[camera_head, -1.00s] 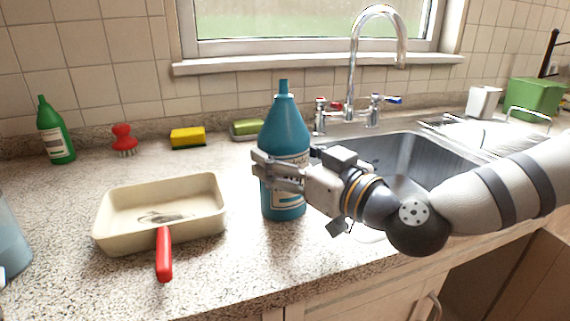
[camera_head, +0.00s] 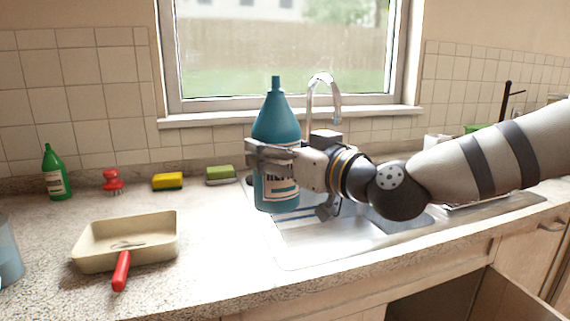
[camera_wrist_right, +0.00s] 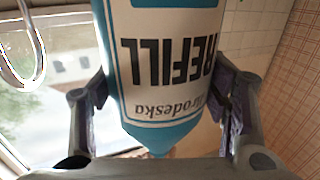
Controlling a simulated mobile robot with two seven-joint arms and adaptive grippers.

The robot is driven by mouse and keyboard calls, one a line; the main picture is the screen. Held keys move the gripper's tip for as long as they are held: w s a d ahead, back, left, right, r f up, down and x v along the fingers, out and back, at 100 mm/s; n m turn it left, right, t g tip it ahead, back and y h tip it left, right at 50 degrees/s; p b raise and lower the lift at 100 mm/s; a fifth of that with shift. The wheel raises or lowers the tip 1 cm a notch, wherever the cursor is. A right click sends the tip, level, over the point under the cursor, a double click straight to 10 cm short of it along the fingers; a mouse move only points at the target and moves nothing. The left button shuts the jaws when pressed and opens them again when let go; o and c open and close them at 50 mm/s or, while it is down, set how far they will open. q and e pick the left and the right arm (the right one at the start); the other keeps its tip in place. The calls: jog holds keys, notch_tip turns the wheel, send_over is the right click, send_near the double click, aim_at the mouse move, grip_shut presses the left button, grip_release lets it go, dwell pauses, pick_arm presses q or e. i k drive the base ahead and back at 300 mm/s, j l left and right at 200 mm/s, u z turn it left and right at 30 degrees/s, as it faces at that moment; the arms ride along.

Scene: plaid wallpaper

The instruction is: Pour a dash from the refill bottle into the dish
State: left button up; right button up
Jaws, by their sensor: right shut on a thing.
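The refill bottle (camera_head: 276,125) is teal with a white label and narrow cap, upright in the head view. My right gripper (camera_head: 272,150) is shut around its middle and holds it raised, in front of the sink's left end. In the right wrist view the bottle (camera_wrist_right: 165,80) sits between both fingers, its "REFILL" label upside down in the picture. The dish (camera_head: 165,240) is a cream rectangular pan on the counter, left of the bottle. A red handle (camera_head: 121,272) sticks out over its front; a small dark shape lies inside. My left gripper is not in view.
A green bottle (camera_head: 55,175), red brush (camera_head: 112,182), yellow sponge (camera_head: 167,181) and green sponge (camera_head: 220,175) stand along the wall. The sink (camera_head: 330,240) and faucet (camera_head: 325,85) are right. A bluish container (camera_head: 8,255) is cut off at left. Counter between dish and sink is clear.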

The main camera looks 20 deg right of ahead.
aim_at(119, 244)
jog(key=i+l+u, duration=0.1)
jog(key=l+u, duration=0.2)
jog(key=u, duration=0.15)
jog(key=i+l+u, duration=0.1)
jog(key=l+u, duration=0.2)
jog(key=u, duration=0.2)
jog(key=l+u, duration=0.65)
jog(key=u, duration=0.25)
